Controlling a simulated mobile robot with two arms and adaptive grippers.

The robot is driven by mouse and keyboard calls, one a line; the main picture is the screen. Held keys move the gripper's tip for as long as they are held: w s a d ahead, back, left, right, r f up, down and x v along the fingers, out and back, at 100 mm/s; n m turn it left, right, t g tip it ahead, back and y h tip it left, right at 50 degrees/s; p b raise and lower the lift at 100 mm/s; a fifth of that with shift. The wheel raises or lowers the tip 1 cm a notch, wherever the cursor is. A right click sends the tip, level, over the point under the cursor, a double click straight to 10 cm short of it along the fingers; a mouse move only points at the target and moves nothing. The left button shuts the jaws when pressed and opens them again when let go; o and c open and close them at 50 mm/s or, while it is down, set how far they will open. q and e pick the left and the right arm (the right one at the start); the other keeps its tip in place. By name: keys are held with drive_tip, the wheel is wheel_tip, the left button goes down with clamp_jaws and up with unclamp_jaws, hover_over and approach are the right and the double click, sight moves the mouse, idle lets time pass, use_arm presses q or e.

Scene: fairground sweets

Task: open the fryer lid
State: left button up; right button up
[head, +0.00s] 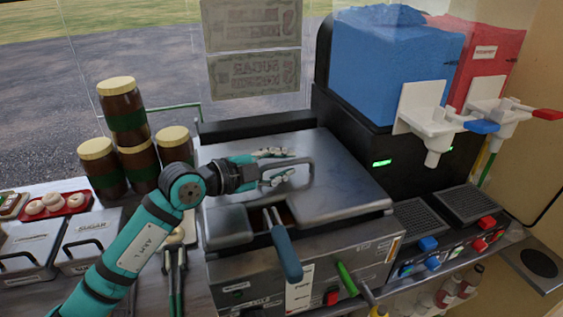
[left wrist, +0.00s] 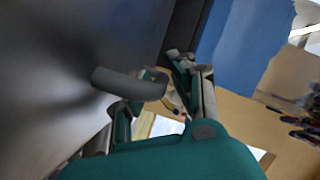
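The fryer (head: 250,268) is a metal box on the counter. Its grey metal lid (head: 345,180) lies flat over the top, with a raised looped handle (head: 309,172). My left gripper (head: 277,166) is at this handle, its two fingers spread apart. In the left wrist view the handle (left wrist: 128,85) reaches across to the gap between the open fingers (left wrist: 152,88); whether they touch it I cannot tell. A blue-handled basket or tool (head: 285,250) sticks out through the front gap of the lid. My right gripper is in neither view.
A slush machine with a blue tank (head: 390,70) and a red tank (head: 495,55) stands behind right. Stacked brown jars (head: 122,108) stand at left, with a red tray (head: 58,204) and labelled bins (head: 88,240). Drip grates (head: 420,217) lie right of the fryer.

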use_arm(q)
clamp_jaws()
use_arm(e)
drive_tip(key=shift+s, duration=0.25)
use_arm(q)
drive_tip(key=shift+r, duration=0.1)
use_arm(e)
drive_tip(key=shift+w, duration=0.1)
